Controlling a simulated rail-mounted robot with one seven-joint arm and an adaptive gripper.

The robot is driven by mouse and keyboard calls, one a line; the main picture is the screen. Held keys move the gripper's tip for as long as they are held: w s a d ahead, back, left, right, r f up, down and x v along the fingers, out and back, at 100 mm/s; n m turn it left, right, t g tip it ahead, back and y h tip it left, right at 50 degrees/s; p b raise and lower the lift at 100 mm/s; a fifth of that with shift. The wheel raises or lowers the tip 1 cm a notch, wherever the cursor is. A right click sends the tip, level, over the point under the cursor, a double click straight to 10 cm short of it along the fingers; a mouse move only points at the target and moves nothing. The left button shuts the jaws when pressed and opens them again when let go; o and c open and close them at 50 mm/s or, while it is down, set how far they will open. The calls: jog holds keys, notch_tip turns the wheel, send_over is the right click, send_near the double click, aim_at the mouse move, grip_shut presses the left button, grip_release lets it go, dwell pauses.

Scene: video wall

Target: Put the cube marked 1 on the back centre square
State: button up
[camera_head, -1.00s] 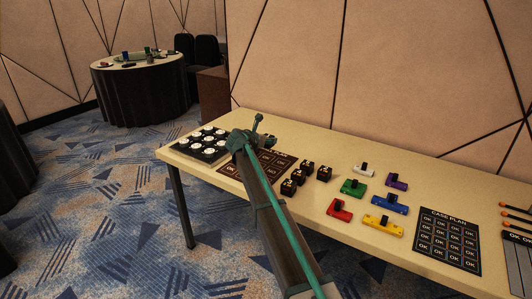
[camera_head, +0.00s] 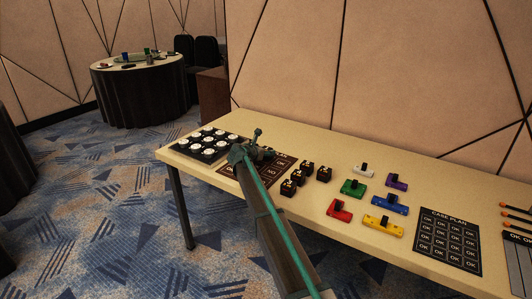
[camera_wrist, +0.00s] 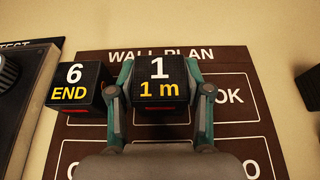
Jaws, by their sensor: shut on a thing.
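The cube marked 1 (camera_wrist: 160,88) is black with a white 1 and yellow "1 m". My gripper (camera_wrist: 166,82) is shut on it, one finger at each side, in the wrist view. The cube appears over the back centre square of the brown wall plan (camera_wrist: 232,62); I cannot tell whether it touches the plan. In the head view my gripper (camera_head: 256,149) is over the plan (camera_head: 284,164), and my arm hides the held cube and part of the plan.
A black cube marked 6 END (camera_wrist: 75,88) sits close left, on the back left. The back right square reads OK. A test panel with white buttons (camera_head: 208,143) stands left. Several black cubes (camera_head: 309,167) and coloured blocks (camera_head: 353,187) lie right, before a case plan (camera_head: 448,240).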

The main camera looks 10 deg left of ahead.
jog(key=o, duration=1.2)
jog(key=shift+f, duration=0.15)
jog(key=shift+s+a+r, duration=0.1)
jog(key=shift+s+r, duration=0.15)
jog(key=shift+r, duration=0.05)
jog(key=v, duration=1.1)
jog(key=shift+s+a+r, duration=0.1)
jog(key=shift+s+r, duration=0.05)
jog(key=shift+s, duration=0.05)
